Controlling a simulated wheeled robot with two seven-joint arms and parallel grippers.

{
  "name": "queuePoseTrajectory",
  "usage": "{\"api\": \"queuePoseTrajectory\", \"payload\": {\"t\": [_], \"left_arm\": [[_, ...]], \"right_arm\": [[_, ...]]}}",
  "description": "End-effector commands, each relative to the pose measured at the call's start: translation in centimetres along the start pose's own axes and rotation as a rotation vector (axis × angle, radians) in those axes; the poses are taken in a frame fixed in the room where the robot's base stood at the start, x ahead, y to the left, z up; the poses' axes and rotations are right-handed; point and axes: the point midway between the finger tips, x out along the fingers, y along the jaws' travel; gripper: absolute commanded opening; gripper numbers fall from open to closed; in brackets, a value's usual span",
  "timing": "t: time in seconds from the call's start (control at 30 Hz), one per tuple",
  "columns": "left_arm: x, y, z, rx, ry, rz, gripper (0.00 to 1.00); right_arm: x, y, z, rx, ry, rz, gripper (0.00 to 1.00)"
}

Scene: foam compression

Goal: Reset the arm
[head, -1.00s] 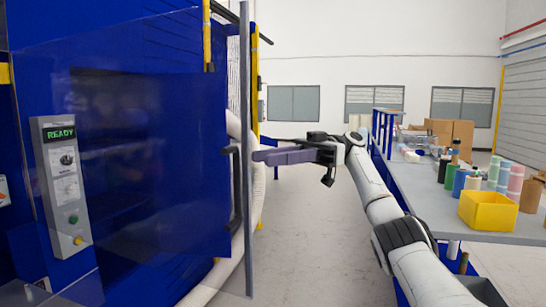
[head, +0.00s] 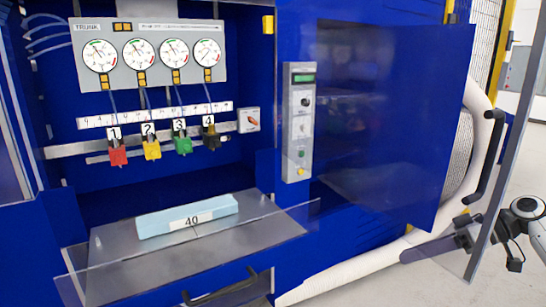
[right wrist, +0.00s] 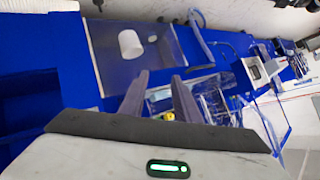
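My right gripper (head: 403,256) is at the lower right of the head view, in front of the machine's clear door (head: 492,185) near its lower edge. It holds nothing that I can see. In the right wrist view my right gripper (right wrist: 160,76) shows its two purple fingers apart with an empty gap between them. My right arm comes in from the right edge of the head view. My left gripper does not show clearly in any view.
The blue machine (head: 300,225) fills most of the head view. A light-blue foam block (head: 160,223) marked 40 lies on a grey tray (head: 120,255). Gauges, numbered clips and a control panel (head: 299,120) are on the machine. A white hose (head: 340,284) runs along the floor.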

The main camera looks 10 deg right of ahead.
Motion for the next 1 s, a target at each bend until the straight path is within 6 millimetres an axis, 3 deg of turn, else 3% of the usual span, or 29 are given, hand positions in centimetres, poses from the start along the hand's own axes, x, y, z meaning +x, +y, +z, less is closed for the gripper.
{"api": "queuePoseTrajectory", "payload": {"t": [0.03, 0.1, 0.3, 0.37, 0.5, 0.6, 0.7, 0.8, 1.0], "left_arm": [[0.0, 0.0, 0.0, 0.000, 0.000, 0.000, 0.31], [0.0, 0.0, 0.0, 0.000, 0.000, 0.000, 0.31], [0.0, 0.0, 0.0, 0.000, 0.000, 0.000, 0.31], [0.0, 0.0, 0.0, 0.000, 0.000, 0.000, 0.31], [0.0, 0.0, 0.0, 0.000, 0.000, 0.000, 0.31], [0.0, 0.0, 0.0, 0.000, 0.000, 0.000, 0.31], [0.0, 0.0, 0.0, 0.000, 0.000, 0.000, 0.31], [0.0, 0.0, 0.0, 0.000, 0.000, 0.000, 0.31], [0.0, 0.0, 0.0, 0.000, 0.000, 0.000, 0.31]], "right_arm": [[3.3, 0.8, 3.0, 0.039, -0.057, 0.031, 0.29], [7.0, 1.7, 6.8, 0.081, -0.122, 0.090, 0.29], [16.6, 2.0, 18.9, 0.147, -0.262, 0.266, 0.29], [19.2, 1.2, 22.7, 0.153, -0.285, 0.319, 0.29], [23.9, -2.6, 30.5, 0.144, -0.284, 0.435, 0.29], [25.9, -6.5, 34.2, 0.133, -0.238, 0.502, 0.29], [26.7, -10.6, 36.3, 0.122, -0.168, 0.557, 0.29], [26.6, -14.2, 37.1, 0.115, -0.094, 0.599, 0.29], [25.6, -18.1, 36.9, 0.103, 0.003, 0.647, 0.29]]}}
